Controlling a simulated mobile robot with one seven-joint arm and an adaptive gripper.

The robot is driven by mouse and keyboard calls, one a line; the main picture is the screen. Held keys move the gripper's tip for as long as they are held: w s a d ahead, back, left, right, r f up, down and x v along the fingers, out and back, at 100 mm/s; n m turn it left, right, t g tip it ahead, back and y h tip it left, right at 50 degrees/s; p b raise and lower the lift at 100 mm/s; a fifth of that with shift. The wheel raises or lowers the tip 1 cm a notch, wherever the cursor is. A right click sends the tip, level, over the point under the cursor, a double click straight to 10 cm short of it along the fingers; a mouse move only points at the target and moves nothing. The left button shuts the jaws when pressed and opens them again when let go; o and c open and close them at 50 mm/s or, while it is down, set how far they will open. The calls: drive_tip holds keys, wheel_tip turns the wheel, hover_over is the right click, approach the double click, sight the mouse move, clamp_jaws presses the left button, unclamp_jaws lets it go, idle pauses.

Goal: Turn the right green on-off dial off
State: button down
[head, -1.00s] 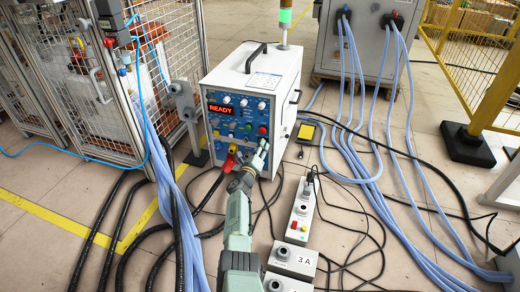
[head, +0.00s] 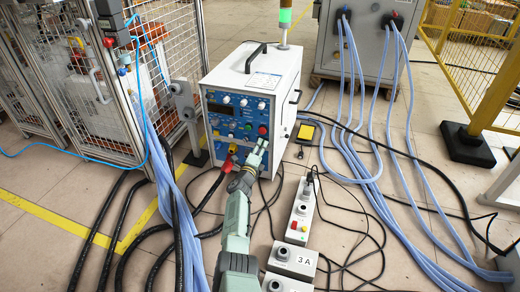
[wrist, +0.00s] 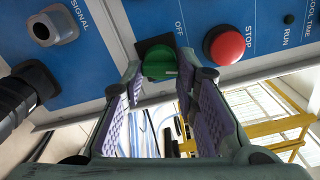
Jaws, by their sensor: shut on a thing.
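The right green on-off dial (wrist: 158,62) is a round green knob on a black square plate on the blue panel. In the wrist view it sits between my two fingertips, below the word OFF. A short pale mark shows at its right side. My gripper (wrist: 160,72) is shut on the dial, one purple-padded finger at each side. In the head view my gripper (head: 260,150) reaches the lower right of the heater's front panel and hides the dial. The heater (head: 250,85) is a white box with a blue front. Its display (head: 221,109) is dark.
A red stop button (wrist: 224,45) sits close to the right of the dial. A grey signal connector (wrist: 55,25) and a black cable plug (wrist: 28,88) are at left. Power boxes (head: 295,258) and many cables lie on the floor around my arm.

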drive_tip(key=n+p, duration=0.1)
drive_tip(key=n, duration=1.1)
drive_tip(key=shift+r, duration=0.2)
drive_tip(key=shift+n, duration=0.3)
drive_tip(key=c, duration=1.2)
unclamp_jaws()
drive_tip(key=shift+c, duration=0.2)
